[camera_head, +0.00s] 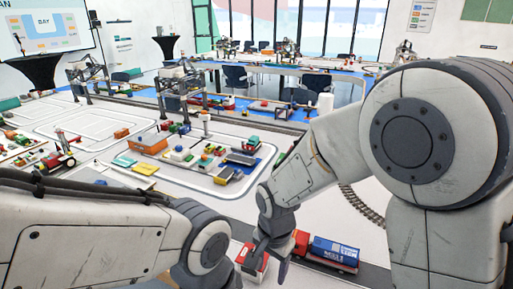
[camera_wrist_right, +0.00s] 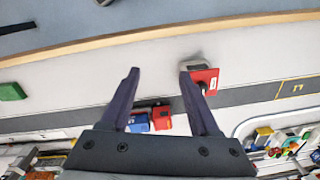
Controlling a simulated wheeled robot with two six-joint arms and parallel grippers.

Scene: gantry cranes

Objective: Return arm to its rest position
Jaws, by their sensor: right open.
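My right arm (camera_head: 410,135) is bent and reaches down over the front of the table. Its gripper (camera_head: 268,255) hangs beside a red vehicle in the head view. In the right wrist view the gripper (camera_wrist_right: 159,75) has its two dark fingers spread apart with nothing between the tips. A red and grey object (camera_wrist_right: 203,80) lies beyond the right finger, partly covered by it. My left arm (camera_head: 90,240) crosses the lower left of the head view; its gripper does not show.
The red vehicle (camera_head: 252,262) and a wagon with a blue container (camera_head: 335,250) stand on the dark strip near my right gripper. A curved track (camera_head: 362,205) lies to the right. Toy cranes (camera_head: 180,85) and an orange container (camera_head: 147,145) stand further back.

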